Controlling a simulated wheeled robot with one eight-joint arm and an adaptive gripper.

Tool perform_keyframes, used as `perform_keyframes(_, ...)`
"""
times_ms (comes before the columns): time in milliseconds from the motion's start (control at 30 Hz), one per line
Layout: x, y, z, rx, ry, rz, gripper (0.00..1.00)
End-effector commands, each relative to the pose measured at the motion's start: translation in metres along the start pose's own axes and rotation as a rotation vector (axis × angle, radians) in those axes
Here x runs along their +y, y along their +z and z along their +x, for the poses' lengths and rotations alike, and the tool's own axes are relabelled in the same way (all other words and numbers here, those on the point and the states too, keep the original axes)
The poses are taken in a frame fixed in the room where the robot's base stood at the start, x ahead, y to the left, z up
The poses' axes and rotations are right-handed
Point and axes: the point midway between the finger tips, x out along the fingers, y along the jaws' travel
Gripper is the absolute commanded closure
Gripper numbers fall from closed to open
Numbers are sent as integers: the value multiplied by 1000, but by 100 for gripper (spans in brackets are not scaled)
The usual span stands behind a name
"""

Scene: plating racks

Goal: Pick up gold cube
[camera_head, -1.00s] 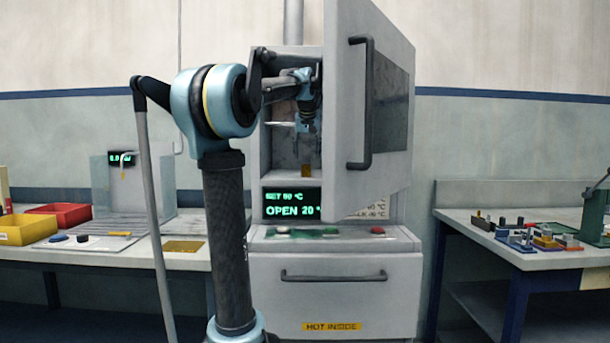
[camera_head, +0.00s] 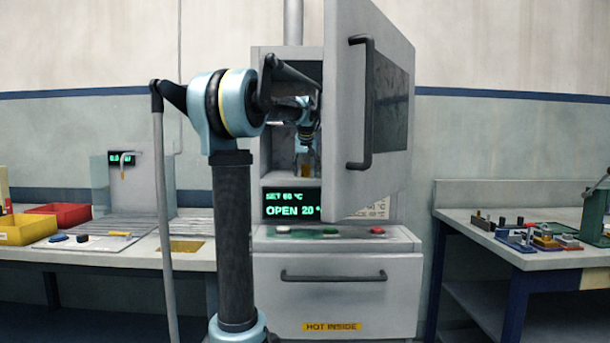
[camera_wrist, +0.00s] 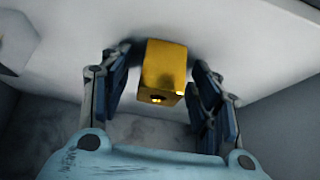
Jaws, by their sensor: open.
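The gold cube (camera_wrist: 163,68) stands on the pale floor inside the open oven chamber. In the wrist view it lies between the two fingers of my gripper (camera_wrist: 163,95), with a gap visible on each side. My gripper is open. In the head view my gripper (camera_head: 306,160) reaches down inside the oven, and the cube (camera_head: 307,171) shows small and partly covered by the fingers.
The oven (camera_head: 335,262) has its door (camera_head: 340,110) swung open at the right, close to my arm. Its display (camera_head: 291,204) reads OPEN 20. A bench (camera_head: 90,257) with red and yellow bins stands left. Another bench (camera_head: 560,262) with small parts stands right.

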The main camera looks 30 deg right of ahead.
Motion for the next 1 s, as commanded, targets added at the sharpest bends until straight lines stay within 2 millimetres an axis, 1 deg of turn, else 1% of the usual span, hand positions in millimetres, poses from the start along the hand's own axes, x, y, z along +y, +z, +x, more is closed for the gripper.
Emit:
perform_keyframes(100,0,0,0,0,0,0,43)
perform_keyframes(167,0,0,0,0,0,0,57)
perform_keyframes(200,0,0,0,0,0,0,66)
perform_keyframes(267,0,0,0,0,0,0,80)
perform_keyframes(300,0,0,-1,0,0,0,89)
perform_keyframes(333,0,0,-1,0,0,0,95)
perform_keyframes(367,0,0,-1,0,0,0,100)
perform_keyframes(600,0,0,-1,0,0,0,100)
perform_keyframes(733,0,-2,-4,0,0,0,100)
perform_keyframes(867,0,-9,-15,0,0,0,100)
perform_keyframes(1000,0,-20,-32,0,0,0,100)
